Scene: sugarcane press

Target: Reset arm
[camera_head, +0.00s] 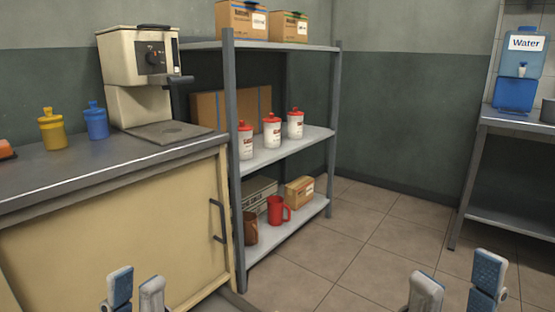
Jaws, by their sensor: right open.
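My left gripper (135,290) shows at the bottom left edge, in front of the cream cabinet. Its two fingertips stand close together with nothing visible between them; whether it is open or shut is unclear. My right gripper (456,285) is at the bottom right edge, over the tiled floor. Its fingers are apart and empty. Only the finger ends of both grippers show; the arms are out of the picture. A cream press machine (122,60) with a dark dial stands on the counter, apart from both grippers.
The counter (70,170) carries yellow (52,130) and blue (96,121) bottles. A grey shelf rack (230,150) holds white red-capped bottles, boxes, a red mug (275,210) and a brown mug (251,229). A blue water dispenser (515,95) stands on the right table (520,125). Floor between is clear.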

